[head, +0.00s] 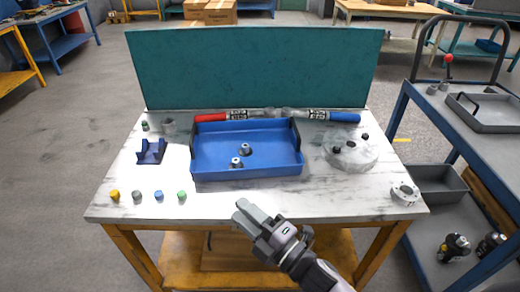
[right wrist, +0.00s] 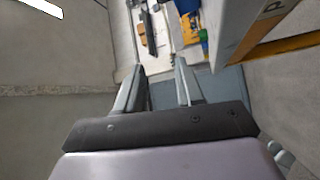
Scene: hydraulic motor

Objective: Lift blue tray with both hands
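The blue tray (head: 248,173) lies flat on the white tabletop, left of its middle, with a dark handle at its left end and another at its right end. Two small metal-and-black parts (head: 240,156) stand inside it. My right gripper (head: 243,208) is in front of the tray, near the table's front edge, apart from the tray and empty. In the right wrist view its two fingers (right wrist: 158,70) stand apart with a gap between them. My left gripper is in neither view.
The table (head: 330,195) also holds a blue stand (head: 151,151), several small coloured pegs, a round grey housing (head: 351,152), a metal ring (head: 405,192) and red and blue handled tools behind the tray. A teal panel (head: 255,68) closes the back. A cart (head: 440,130) stands at right.

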